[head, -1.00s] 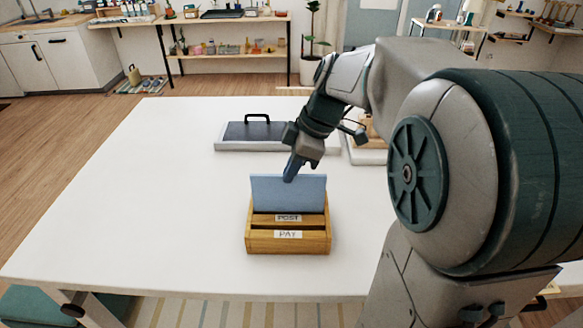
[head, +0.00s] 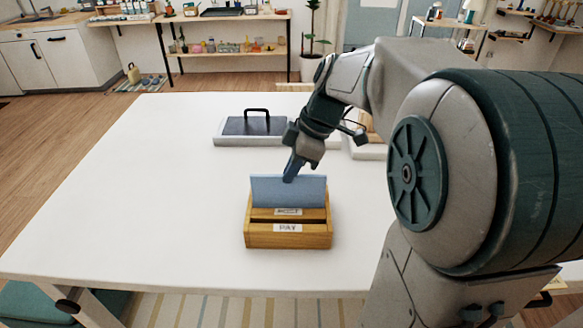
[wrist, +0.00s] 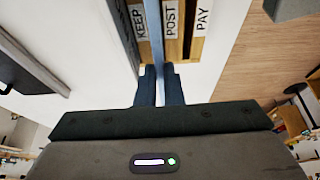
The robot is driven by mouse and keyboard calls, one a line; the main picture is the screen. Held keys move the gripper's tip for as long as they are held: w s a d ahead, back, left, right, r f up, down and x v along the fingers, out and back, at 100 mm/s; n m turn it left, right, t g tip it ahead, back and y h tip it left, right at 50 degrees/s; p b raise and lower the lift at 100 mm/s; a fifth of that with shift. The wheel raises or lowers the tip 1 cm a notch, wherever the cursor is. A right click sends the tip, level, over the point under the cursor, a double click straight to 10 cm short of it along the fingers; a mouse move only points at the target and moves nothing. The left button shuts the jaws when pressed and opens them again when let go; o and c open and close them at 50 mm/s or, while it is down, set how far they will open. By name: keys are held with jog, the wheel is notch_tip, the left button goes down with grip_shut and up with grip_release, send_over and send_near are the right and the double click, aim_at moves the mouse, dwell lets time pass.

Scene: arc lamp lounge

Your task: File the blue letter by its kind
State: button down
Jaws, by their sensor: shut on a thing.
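The blue letter (head: 287,192) stands upright in the wooden sorter (head: 289,240), just behind the divider with the POST label (head: 288,212). Its lower edge is hidden by that divider. My gripper (head: 290,172) is shut on the letter's top edge from above. In the wrist view the letter (wrist: 155,30) shows edge-on between my fingertips (wrist: 160,78). It lines up between the KEEP label (wrist: 140,22) and the POST label (wrist: 172,18). The PAY label (head: 287,228) is on the front slot. The KEEP label is hidden behind the letter in the head view.
A grey tray with a dark pad and black handle (head: 257,113) lies behind the sorter. Another light tray (head: 367,151) is partly hidden behind my arm. The white table (head: 130,200) is clear to the left.

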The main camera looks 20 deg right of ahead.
jog(key=shift+f, duration=0.25)
jog(key=c, duration=1.5)
grip_release()
jog(key=v, duration=1.4)
jog(key=s+a+f+m+h, duration=0.1)
jog(key=s+a+f+m, duration=0.1)
jog(key=s+f+m, duration=0.2)
jog(key=s+a+f+m+t+h, duration=0.1)
jog(key=s+f+m, duration=0.3)
jog(key=f, duration=0.4)
jog(key=s+a+f+m+h, duration=0.2)
jog(key=s+a+f+m, duration=0.1)
jog(key=f+m, duration=0.2)
jog(key=shift+s+f+m, duration=0.4)
jog(key=shift+m, duration=0.4)
